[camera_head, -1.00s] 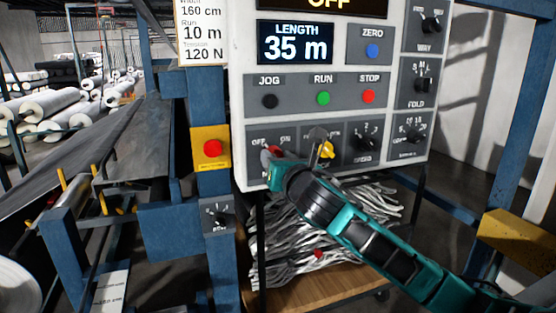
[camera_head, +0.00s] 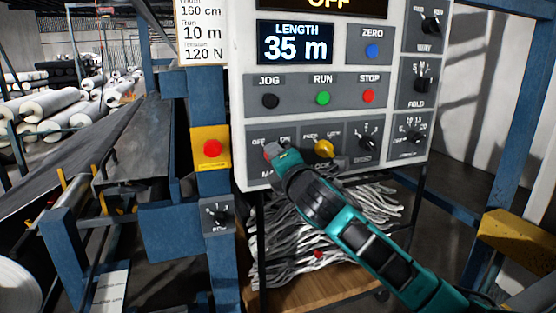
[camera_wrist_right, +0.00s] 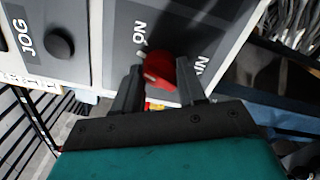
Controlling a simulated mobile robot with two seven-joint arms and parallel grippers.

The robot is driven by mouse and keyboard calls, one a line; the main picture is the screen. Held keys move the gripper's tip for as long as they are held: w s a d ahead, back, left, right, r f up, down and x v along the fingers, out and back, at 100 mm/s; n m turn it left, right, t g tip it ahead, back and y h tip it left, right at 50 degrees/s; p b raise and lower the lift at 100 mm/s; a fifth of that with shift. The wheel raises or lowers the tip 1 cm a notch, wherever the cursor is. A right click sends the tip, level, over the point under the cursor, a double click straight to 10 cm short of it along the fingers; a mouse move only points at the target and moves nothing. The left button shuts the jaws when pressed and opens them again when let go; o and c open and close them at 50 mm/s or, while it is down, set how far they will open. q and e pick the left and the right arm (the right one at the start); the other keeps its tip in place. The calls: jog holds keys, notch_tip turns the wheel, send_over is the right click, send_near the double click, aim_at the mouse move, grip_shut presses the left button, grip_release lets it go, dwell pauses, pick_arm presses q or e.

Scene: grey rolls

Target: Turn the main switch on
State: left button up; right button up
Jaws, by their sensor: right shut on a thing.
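The main switch is a red rotary knob (camera_head: 269,151) at the lower left of the white control panel (camera_head: 238,95), on a grey plate with OFF and ON labels. My right gripper (camera_head: 275,153) is at this knob and partly hides it in the head view. In the right wrist view the red knob (camera_wrist_right: 160,72) sits between the two dark fingers of my right gripper (camera_wrist_right: 160,85), which are closed on its sides. The ON label is just beyond the knob, and one end of the knob lies towards it. The display at the panel's top reads OFF, partly cut off. My left gripper is out of view.
A yellow knob (camera_head: 324,149) and a black dial (camera_head: 367,142) are right of the main switch. JOG (camera_head: 270,101), RUN (camera_head: 323,98) and STOP (camera_head: 369,97) buttons are above. A red emergency button (camera_head: 212,148) is left of the panel.

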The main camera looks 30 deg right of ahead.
jog(key=m, duration=0.4)
jog(key=shift+m, duration=0.7)
jog(key=o, duration=1.1)
jog(key=shift+c, duration=0.2)
jog(key=shift+s, duration=0.1)
jog(key=v, duration=1.2)
jog(key=shift+s+b, duration=0.4)
jog(key=shift+b, duration=0.05)
jog(key=shift+f, duration=0.1)
